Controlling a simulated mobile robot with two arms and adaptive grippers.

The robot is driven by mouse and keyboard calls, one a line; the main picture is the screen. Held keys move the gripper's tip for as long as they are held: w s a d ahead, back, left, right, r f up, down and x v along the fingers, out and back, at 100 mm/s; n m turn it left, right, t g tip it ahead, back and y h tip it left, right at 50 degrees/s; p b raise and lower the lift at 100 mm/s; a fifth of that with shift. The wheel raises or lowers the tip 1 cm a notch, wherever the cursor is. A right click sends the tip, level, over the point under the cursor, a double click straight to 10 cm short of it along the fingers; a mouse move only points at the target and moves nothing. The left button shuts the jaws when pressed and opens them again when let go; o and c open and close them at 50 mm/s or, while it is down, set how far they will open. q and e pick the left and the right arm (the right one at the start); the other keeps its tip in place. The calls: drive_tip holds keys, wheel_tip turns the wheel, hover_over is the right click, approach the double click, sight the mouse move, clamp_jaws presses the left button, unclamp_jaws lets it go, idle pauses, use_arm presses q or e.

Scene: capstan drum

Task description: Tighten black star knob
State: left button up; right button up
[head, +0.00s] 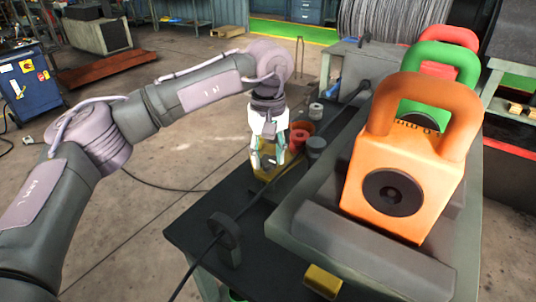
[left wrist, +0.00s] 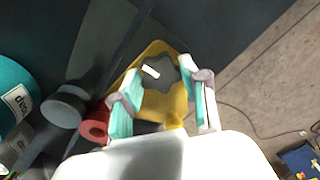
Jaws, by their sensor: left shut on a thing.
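The black star knob (left wrist: 163,74) is a dark, lobed disc with a white mark, seen from above in the left wrist view. It sits on a yellow block (left wrist: 172,108), which also shows in the head view (head: 262,174) at the bench's left edge. My left gripper (head: 268,160) points down over the block. Its two teal-padded fingers (left wrist: 161,70) are on opposite sides of the knob and shut on it. In the head view the fingers mostly hide the knob. My right gripper is in neither view.
A red ring-shaped part (left wrist: 95,127) and a grey cylinder (left wrist: 64,107) stand close beside the fingers. A large orange block with a handle (head: 402,160) fills the bench's right side. A dark cable (head: 240,212) runs along the bench.

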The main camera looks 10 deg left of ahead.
sight(268, 159)
use_arm(q)
drive_tip(key=o, duration=1.1)
drive_tip(key=shift+o, duration=0.2)
wheel_tip(268, 159, up, 12)
